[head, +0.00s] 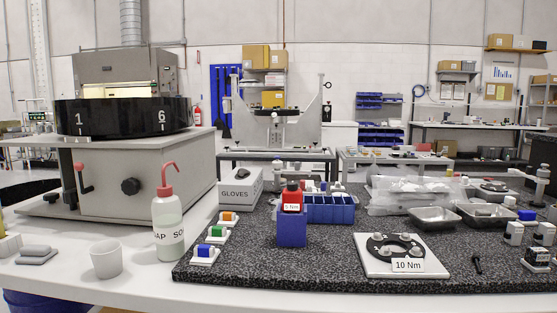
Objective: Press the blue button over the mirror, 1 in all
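A blue button block (204,251) on a small white base sits at the front left corner of the dark speckled slab. A green one (217,231) and an orange one (230,216) stand in a row behind it. I cannot tell whether any of these is pressed. No mirror surface shows clearly. A grey two-post stand (307,128) with a dark disc stands on a bench behind; I cannot tell if it holds the mirror. My gripper is not in view.
On the speckled slab (330,275) are a blue holder (291,228), a 10 Nm ring plate (437,267), blue bins (330,209) and metal trays (434,217). A soap bottle (168,225), a white cup (106,260) and a gloves box (238,190) stand left.

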